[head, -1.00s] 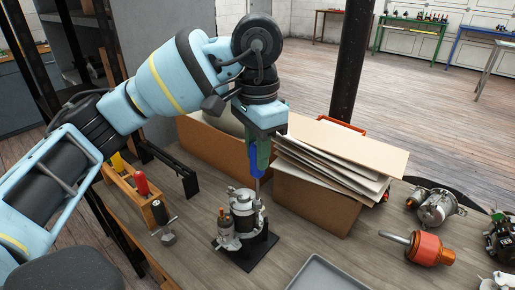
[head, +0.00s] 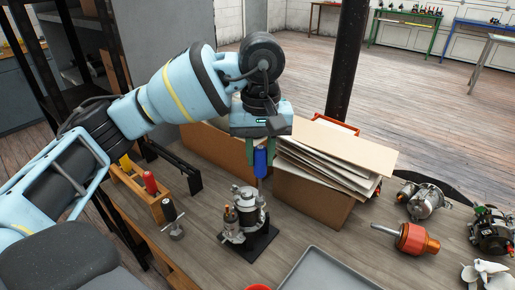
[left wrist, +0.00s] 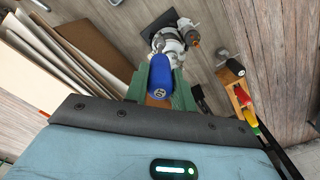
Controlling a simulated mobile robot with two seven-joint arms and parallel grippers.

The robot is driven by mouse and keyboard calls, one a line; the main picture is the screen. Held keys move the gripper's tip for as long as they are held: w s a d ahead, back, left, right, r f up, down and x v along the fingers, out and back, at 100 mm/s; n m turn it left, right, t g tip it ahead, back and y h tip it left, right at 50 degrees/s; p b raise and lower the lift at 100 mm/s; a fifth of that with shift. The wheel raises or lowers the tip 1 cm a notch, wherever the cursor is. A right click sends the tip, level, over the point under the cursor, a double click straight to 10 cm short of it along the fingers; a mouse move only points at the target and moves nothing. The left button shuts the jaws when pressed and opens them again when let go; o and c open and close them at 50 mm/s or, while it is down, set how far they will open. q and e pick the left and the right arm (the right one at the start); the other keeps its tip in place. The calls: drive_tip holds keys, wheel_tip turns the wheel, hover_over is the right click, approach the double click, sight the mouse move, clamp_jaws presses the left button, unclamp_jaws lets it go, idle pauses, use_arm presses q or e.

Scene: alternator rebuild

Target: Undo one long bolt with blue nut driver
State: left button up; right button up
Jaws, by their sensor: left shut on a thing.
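My left gripper (head: 261,148) is shut on the blue nut driver (head: 260,163), held upright with its shaft down. The driver's blue handle also shows between the green fingers in the left wrist view (left wrist: 160,78). The alternator (head: 248,208) stands on a black base plate (head: 262,243) on the bench, below the driver. The shaft tip is at the top of the alternator; whether it sits on a long bolt is too small to tell. In the left wrist view the handle hides part of the alternator (left wrist: 172,40). My right gripper is not in view.
A wooden tool rack (head: 136,190) with red, black and yellow handles stands at left. A cardboard box (head: 308,195) with stacked sheets stands close behind. A grey tray (head: 320,275) lies in front. A red-orange rotor (head: 412,238) and other alternator parts lie at right.

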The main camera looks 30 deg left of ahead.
use_arm(q)
drive_tip(key=n, duration=0.1)
drive_tip(key=n+p, duration=0.1)
drive_tip(key=n, duration=0.2)
drive_tip(key=shift+r+n+p, duration=0.25)
drive_tip(key=shift+n+p, duration=0.05)
drive_tip(key=shift+n, duration=0.3)
drive_tip(key=shift+f, duration=0.25)
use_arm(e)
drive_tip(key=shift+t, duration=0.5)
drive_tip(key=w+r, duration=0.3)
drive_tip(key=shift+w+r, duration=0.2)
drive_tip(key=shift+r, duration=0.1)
